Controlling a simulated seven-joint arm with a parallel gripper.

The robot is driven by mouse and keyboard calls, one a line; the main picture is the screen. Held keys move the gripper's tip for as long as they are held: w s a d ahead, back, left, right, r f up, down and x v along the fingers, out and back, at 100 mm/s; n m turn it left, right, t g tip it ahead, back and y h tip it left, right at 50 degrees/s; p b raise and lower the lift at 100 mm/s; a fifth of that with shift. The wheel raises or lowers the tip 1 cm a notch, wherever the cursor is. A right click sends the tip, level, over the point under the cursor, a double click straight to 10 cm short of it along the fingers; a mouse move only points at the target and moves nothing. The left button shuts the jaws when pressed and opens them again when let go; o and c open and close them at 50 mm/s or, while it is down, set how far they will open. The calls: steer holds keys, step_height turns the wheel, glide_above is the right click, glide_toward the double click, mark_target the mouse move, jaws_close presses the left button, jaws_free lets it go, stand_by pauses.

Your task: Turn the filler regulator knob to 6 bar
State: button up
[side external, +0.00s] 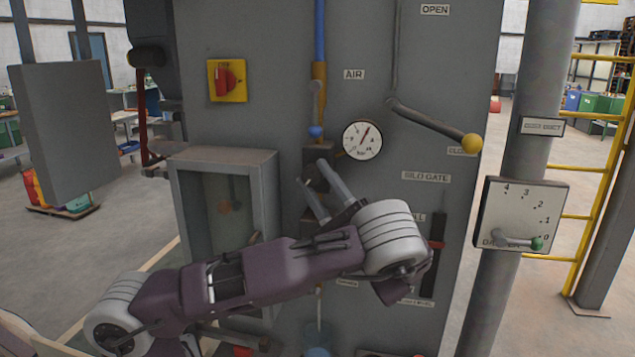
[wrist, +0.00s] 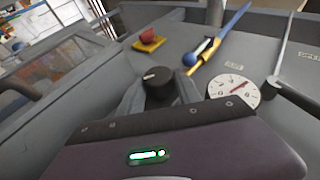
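The filler regulator knob is a black round knob (wrist: 155,85) with a pale mark on its face, seen in the wrist view. In the side view it is largely hidden by my fingers below the dark regulator body (side external: 318,156). My gripper (side external: 316,183) reaches up to it, with one finger on each side of the knob; in the wrist view the fingers (wrist: 157,92) flank it closely. I cannot tell whether they press on it. The round white pressure gauge (side external: 362,140) sits right of the regulator, its red needle pointing up and slightly right. It also shows in the wrist view (wrist: 234,90); its numbers are too small to read.
A blue ball-ended valve handle (side external: 315,132) hangs just above the regulator. A yellow-knobbed lever (side external: 435,124) slants down at right. A red-and-yellow switch (side external: 227,81) is at upper left. An open-fronted grey box (side external: 222,156) stands left of my gripper. A damper plate (side external: 520,205) is far right.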

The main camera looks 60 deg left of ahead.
steer(key=o, duration=0.3)
steer(key=v, duration=0.7)
